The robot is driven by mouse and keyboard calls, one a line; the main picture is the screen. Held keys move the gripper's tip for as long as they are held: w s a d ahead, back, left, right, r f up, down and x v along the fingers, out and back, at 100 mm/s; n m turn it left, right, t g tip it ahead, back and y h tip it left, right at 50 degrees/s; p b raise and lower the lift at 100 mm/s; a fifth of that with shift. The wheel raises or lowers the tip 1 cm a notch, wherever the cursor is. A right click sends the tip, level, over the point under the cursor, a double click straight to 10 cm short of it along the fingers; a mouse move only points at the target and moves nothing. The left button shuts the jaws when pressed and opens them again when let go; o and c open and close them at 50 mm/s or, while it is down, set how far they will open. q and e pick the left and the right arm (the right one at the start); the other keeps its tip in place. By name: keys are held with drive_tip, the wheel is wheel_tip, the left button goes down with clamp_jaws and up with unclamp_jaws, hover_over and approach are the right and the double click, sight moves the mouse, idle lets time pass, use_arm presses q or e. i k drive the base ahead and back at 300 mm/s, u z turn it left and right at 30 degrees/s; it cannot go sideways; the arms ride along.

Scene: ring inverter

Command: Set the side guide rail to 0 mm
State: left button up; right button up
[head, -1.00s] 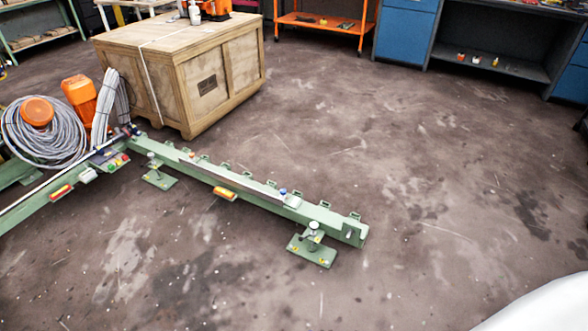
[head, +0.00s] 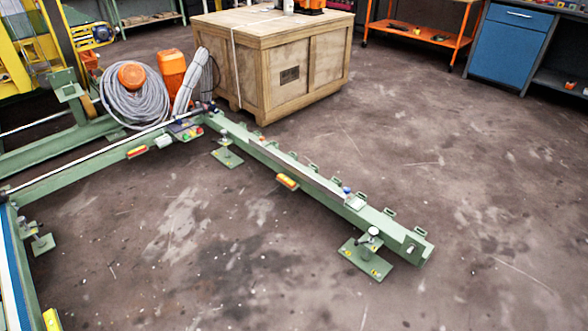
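A green machine frame stands on the floor. Its beam (head: 265,150) runs from the middle left down to the right, with a grey metal strip and several small green brackets along it. A blue knob (head: 347,190) sits near the strip's right end. A long bright rod (head: 90,154) runs along the left beam. I cannot tell which part is the side guide rail, and no millimetre reading is legible. Small red, green and yellow parts sit on a plate (head: 186,129) at the corner. Neither of my grippers is in view.
A wooden crate (head: 270,65) stands behind the beam. A grey cable coil (head: 135,100) and orange parts (head: 173,70) lie left of it. Green foot plates (head: 365,259) stick out at floor level. An orange trolley (head: 425,35) and blue cabinet (head: 508,45) stand behind. The floor at right is clear.

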sight(341, 198)
drive_tip(key=u, duration=0.2)
drive_tip(key=i, duration=2.9)
drive_tip(key=z, duration=0.05)
